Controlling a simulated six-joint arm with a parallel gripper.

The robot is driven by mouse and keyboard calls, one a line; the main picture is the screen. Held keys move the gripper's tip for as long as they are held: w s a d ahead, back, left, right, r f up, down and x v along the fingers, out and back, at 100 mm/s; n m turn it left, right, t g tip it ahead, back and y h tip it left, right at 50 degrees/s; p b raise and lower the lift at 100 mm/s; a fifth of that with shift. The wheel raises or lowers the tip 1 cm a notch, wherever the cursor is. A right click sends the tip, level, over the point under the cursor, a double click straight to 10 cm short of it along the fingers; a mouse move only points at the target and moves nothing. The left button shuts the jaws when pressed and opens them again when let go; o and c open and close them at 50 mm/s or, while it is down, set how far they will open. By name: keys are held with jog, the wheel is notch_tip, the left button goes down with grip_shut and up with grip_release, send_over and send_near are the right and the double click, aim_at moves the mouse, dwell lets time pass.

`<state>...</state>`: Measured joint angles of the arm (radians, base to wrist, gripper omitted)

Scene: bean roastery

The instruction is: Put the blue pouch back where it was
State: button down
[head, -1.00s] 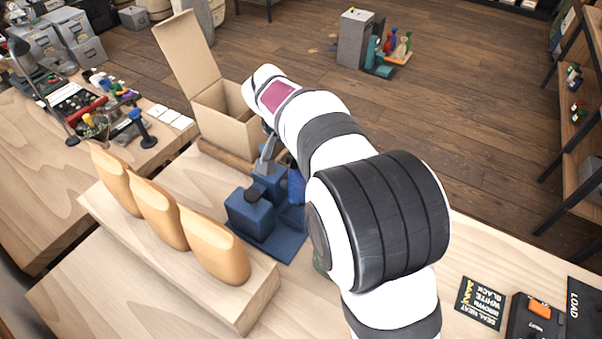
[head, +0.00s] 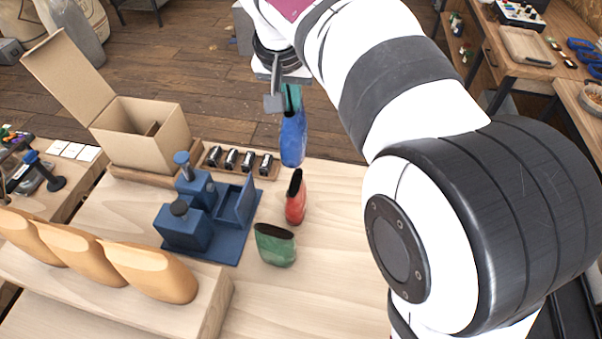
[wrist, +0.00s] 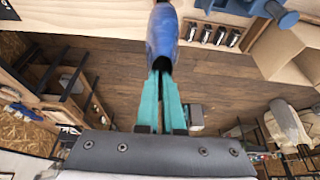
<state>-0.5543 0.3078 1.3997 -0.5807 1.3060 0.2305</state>
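The blue pouch (head: 293,143) hangs upright from my gripper (head: 291,100), over the table's far edge in the head view. In the wrist view the teal fingers (wrist: 160,82) are closed on one end of the blue pouch (wrist: 162,38). A red pouch (head: 296,204) with a dark top stands on the table just nearer than the blue one. A green pouch (head: 276,250) with a dark top sits nearer still. I cannot tell the blue pouch's height above the table.
A blue fixture (head: 229,245) with posts and an upright plate stands left of the pouches. Behind it are a wooden rack (head: 267,172) with several dark clips and an open cardboard box (head: 135,150). Bread-shaped wooden pieces (head: 150,271) line the left front. Bare table lies right of the pouches.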

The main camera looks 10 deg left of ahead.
jog(key=s+d, duration=0.2)
jog(key=d, duration=1.7)
jog(key=w+a+f, duration=0.5)
jog(key=a+f, duration=0.4)
jog(key=f, duration=0.1)
jog(key=w+a+f, duration=0.5)
jog(key=a+f, duration=0.4)
jog(key=f, duration=0.1)
jog(key=shift+a+f, duration=0.4)
jog(key=shift+f, duration=0.1)
jog(key=c, duration=1)
grip_release()
jog(key=shift+c, duration=0.2)
